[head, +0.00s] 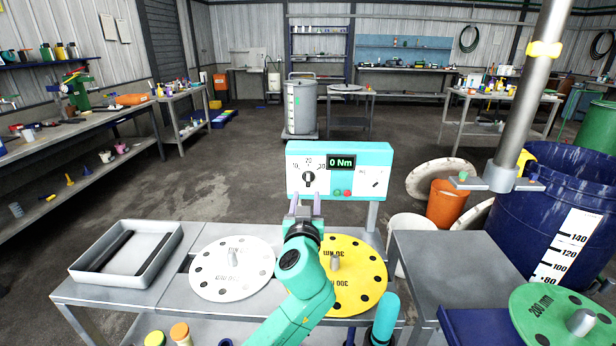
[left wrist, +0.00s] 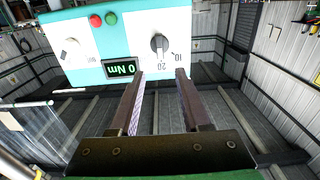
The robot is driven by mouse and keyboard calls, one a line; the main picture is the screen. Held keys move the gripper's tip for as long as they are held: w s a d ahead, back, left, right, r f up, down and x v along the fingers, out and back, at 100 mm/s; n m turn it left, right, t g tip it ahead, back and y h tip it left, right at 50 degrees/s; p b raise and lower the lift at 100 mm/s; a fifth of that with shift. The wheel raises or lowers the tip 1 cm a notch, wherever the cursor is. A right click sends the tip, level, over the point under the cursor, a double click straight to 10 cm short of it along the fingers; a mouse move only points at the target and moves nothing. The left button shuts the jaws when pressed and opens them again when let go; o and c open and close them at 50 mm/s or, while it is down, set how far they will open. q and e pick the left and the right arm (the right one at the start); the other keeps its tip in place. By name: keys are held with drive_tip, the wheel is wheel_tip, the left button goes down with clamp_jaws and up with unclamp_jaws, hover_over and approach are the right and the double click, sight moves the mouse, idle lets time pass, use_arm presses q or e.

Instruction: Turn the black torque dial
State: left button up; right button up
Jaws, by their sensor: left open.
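The black torque dial (head: 308,178) sits on the left of the white front of a teal control box (head: 340,148), with the marks 10, 20 and 30 around it. Its display (head: 341,162) reads 0 Nm. My left gripper (head: 306,197) is open and empty, its fingertips just below the dial in the head view. In the left wrist view the box appears upside down, and the dial (left wrist: 159,45) lies beyond the gap between the two fingers (left wrist: 160,76). The fingers do not appear to be around the dial. My right gripper is not in view.
A red button (head: 348,193) and a smaller knob (head: 375,184) are on the box's right side. Below stand a white disc (head: 215,283), a yellow disc (head: 365,270) and a grey tray (head: 150,265). A blue barrel (head: 550,200) stands at right.

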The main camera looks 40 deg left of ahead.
sight(308, 180)
use_arm(q)
drive_tip(key=x, duration=0.4)
drive_tip(key=p+x, duration=0.1)
drive_tip(key=x, duration=0.1)
drive_tip(key=shift+f, duration=0.25)
drive_tip(key=x, duration=0.3)
drive_tip(key=shift+f, duration=0.15)
drive_tip(key=shift+w+a, duration=0.15)
drive_tip(key=shift+w, duration=0.1)
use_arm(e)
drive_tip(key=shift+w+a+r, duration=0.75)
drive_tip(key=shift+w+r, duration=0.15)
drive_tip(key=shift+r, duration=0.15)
use_arm(q)
clamp_jaws()
drive_tip(key=shift+f, duration=0.1)
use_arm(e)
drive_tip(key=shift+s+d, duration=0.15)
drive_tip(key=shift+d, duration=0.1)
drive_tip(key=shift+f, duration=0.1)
